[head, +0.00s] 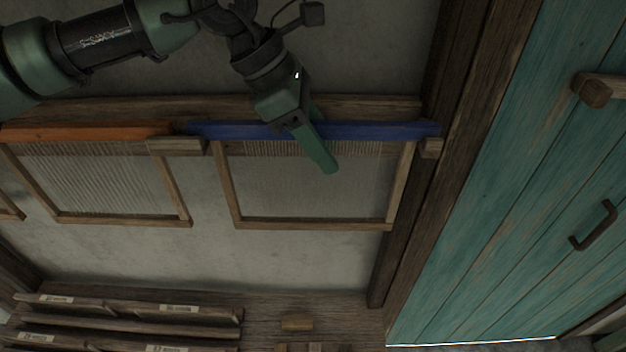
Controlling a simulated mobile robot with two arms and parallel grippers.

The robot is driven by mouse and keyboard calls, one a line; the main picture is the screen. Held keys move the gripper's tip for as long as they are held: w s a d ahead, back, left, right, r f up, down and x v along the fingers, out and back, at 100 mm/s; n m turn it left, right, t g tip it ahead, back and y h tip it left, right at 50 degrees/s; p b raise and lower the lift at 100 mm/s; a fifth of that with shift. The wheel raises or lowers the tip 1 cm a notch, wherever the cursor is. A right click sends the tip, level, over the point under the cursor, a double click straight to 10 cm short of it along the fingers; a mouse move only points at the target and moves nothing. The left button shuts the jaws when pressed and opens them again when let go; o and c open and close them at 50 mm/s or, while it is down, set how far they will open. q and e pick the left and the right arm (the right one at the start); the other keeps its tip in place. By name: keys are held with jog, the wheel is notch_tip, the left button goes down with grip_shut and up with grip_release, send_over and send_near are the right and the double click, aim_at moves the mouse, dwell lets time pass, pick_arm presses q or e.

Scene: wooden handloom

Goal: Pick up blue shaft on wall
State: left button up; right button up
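The blue shaft (377,131) is a wooden frame with a blue top bar and fine upright threads. It hangs flat near the wall, its bar ends at two wooden pegs. My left gripper (322,146) is at the middle of the blue bar. One green finger crosses in front of the bar and reaches below it; the other goes down behind the bar and is partly hidden. The bar lies between the fingers, but I cannot tell whether they press on it. My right gripper is not in view.
An orange-topped shaft (88,132) hangs to the left, close to the blue one. A dark wooden post (447,150) and a teal plank door (520,190) with a handle stand right. Labelled wooden shelves (130,318) are at lower left.

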pick_arm(q)
grip_shut()
dwell(1.5)
